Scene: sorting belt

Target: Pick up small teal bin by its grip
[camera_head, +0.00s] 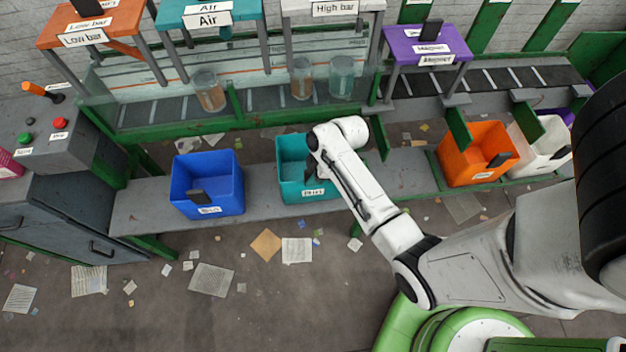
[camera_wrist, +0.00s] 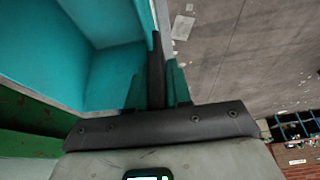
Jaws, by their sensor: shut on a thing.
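The small teal bin (camera_head: 292,188) stands on the grey ledge in the head view, with a white label on its front wall. My gripper (camera_head: 309,170) reaches down to the bin's front wall, and my wrist covers the bin's right part. In the wrist view the open inside of the teal bin (camera_wrist: 108,68) fills the upper left. My gripper (camera_wrist: 165,82) is shut there at the bin's wall, on its grip. I cannot tell any gap between bin and ledge.
A blue bin (camera_head: 207,190) stands left of the teal one on the grey ledge (camera_head: 145,205). An orange bin (camera_head: 463,165) and a white bin (camera_head: 535,160) stand at the right. The belt (camera_head: 190,110) runs behind, under labelled gates. Papers litter the floor.

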